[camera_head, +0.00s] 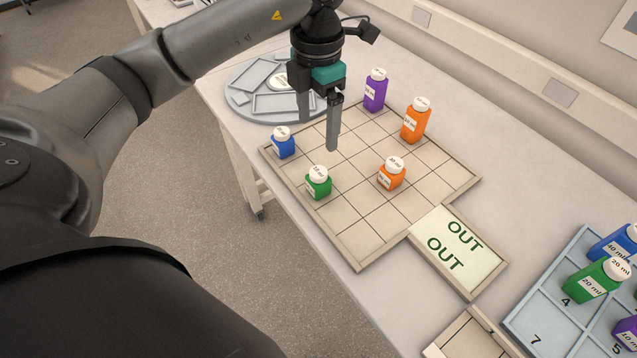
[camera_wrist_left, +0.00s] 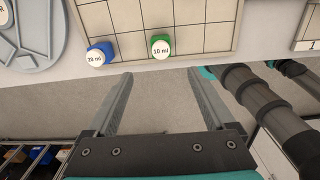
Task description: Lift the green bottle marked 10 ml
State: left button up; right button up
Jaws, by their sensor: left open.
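The green bottle (camera_head: 318,184) has a white cap and stands upright on the gridded board (camera_head: 372,222) near its front-left edge. In the left wrist view the green bottle (camera_wrist_left: 161,48) shows "10 ml" on its cap. My left gripper (camera_head: 320,136) is open and empty, above the board and behind the green bottle in the head view. In the left wrist view its fingers (camera_wrist_left: 160,85) are spread apart, with the bottle beyond the tips. My right gripper is not seen.
A blue bottle (camera_head: 284,143) stands left of the green one, and a small orange bottle (camera_head: 392,174) to its right. Purple (camera_head: 375,92) and taller orange (camera_head: 415,122) bottles stand farther back. A numbered tray (camera_head: 543,325) holds more bottles at right. The OUT panel (camera_head: 470,262) is bare.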

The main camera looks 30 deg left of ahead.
aim_at(319, 172)
pick_arm(q)
notch_tip(319, 172, down, 15)
jog(key=shift+d+r, duration=0.1)
jog(key=shift+r, duration=0.05)
dwell(0.4)
grip_shut()
dwell(0.6)
jog(key=shift+r, duration=0.1)
